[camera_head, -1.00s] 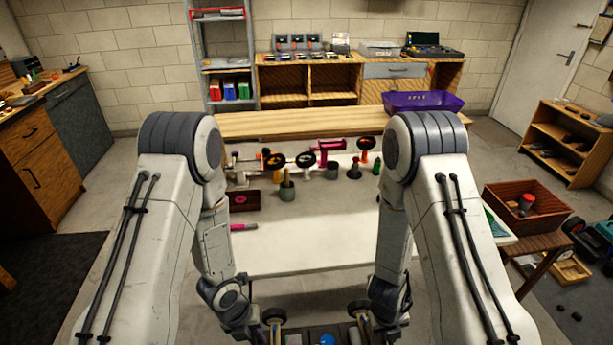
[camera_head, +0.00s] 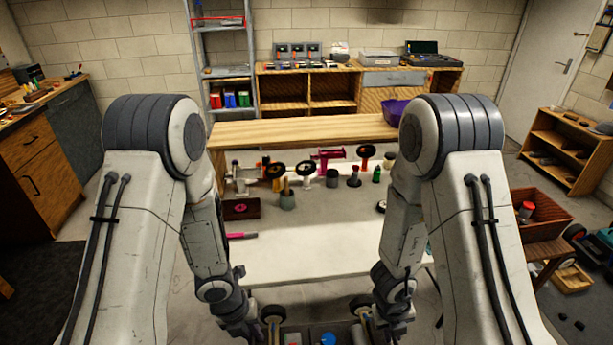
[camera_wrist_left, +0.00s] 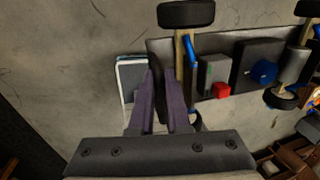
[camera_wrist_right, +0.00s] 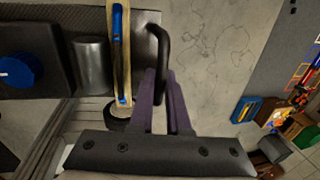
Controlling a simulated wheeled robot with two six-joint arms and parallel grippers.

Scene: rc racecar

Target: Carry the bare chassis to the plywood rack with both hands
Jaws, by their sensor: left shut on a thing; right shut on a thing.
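The bare chassis (camera_head: 318,338) is at the bottom edge of the head view, mostly cut off, between my two wrists. In the left wrist view it is a dark plate (camera_wrist_left: 220,45) with wheels, blue shocks and a blue round part. My left gripper (camera_wrist_left: 160,78) is shut on one end of it. In the right wrist view my right gripper (camera_wrist_right: 163,85) is shut at the other end, by a black curved bar (camera_wrist_right: 161,45). Bare concrete floor shows beneath the chassis in the left wrist view. A low wooden rack (camera_head: 560,153), possibly the plywood one, stands at the right wall.
A white worktable (camera_head: 310,262) with tools and small parts lies ahead, a wooden ledge (camera_head: 300,130) behind it. A red-brown crate (camera_head: 545,222) sits on a stand at the right. Wooden cabinets (camera_head: 40,170) stand left.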

